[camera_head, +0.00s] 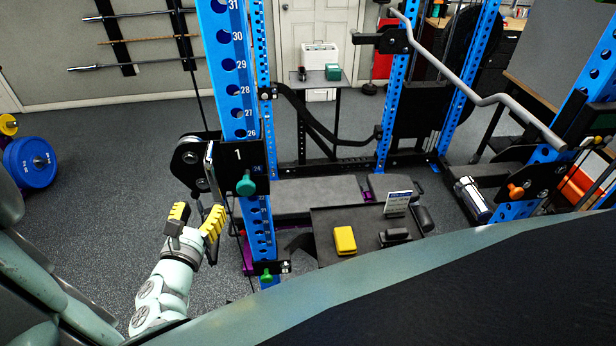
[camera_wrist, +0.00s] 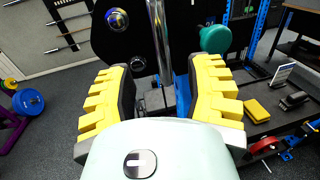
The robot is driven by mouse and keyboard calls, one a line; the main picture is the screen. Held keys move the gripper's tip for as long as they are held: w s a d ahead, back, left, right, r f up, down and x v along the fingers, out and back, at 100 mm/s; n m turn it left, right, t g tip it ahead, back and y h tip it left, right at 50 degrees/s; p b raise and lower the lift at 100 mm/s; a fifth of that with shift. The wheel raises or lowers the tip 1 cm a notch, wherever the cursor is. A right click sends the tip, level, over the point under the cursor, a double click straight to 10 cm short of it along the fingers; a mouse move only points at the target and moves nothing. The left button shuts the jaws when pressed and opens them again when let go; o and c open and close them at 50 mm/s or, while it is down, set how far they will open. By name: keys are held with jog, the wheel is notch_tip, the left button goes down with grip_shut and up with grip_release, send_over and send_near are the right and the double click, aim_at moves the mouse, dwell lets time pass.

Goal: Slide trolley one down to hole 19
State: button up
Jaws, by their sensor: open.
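Trolley one (camera_head: 238,155), a black carriage marked 1, sits on the blue upright (camera_head: 233,90) just below the number 26. A teal knob (camera_head: 246,184) sticks out of its front, and it also shows in the wrist view (camera_wrist: 215,38). A vertical metal handle bar (camera_wrist: 158,40) stands on the trolley's near side. My gripper (camera_head: 198,212) is open, just below and left of the trolley. In the wrist view its yellow fingers (camera_wrist: 160,80) lie either side of the bar's lower line; contact cannot be told. Hole 19 cannot be made out.
A green knob (camera_head: 267,277) sits low on the same upright. A dark table (camera_head: 330,220) with a yellow block (camera_head: 345,240) and a small sign (camera_head: 397,203) stands right of it. A bent bar (camera_head: 480,95) crosses the rack at right.

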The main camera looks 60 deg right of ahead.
aim_at(212, 187)
jog(key=b+x, duration=0.1)
jog(key=x, duration=0.7)
jog(key=shift+d+f, duration=0.1)
jog(key=shift+d, duration=0.2)
jog(key=shift+o, duration=0.3)
grip_shut()
jog(key=shift+a, duration=0.1)
